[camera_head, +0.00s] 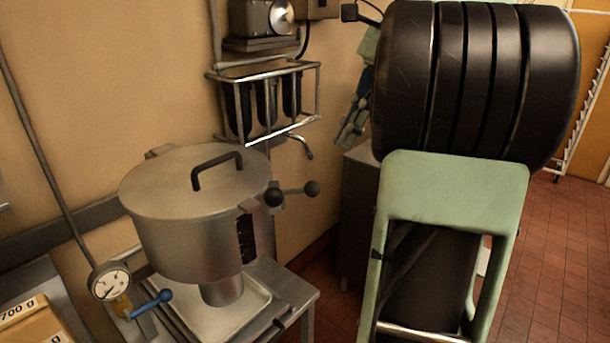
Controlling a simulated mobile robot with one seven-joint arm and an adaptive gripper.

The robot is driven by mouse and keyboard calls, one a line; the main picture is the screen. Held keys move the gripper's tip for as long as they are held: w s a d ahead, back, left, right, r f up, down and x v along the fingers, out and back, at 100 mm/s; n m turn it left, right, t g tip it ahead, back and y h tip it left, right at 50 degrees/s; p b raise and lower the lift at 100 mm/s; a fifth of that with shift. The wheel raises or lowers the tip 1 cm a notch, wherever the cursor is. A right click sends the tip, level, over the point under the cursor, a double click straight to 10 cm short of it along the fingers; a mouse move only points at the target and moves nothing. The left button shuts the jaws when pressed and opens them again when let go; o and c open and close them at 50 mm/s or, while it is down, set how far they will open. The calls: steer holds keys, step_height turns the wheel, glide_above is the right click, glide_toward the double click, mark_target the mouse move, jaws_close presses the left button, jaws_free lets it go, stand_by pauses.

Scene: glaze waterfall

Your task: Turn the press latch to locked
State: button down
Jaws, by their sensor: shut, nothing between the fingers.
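A steel press-like vessel (190,235) with a flat lid and black lid handle (217,170) stands at the left centre. At its right upper side is a short metal lever with black knobs (293,192), which looks like the latch; its lock state cannot be told. My gripper (347,138), pale green and dark, shows small behind my large arm links, above and right of the knobs. It points downward, shut, apart from the lever and holding nothing visible. My arm links hide part of it and the area to the right.
A blue-handled valve (152,304) and a round gauge (110,282) sit at the vessel's lower left. A wall-mounted rack with dark cylinders (264,105) hangs behind the vessel. A grey cabinet (358,200) stands to the right. Tiled floor (560,250) is open at the far right.

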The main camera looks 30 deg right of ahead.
mark_target(274, 199)
steer(key=w+a+f+b, duration=0.1)
steer(key=a+f, duration=0.7)
steer(key=shift+w+a, duration=0.15)
steer(key=shift+w, duration=0.2)
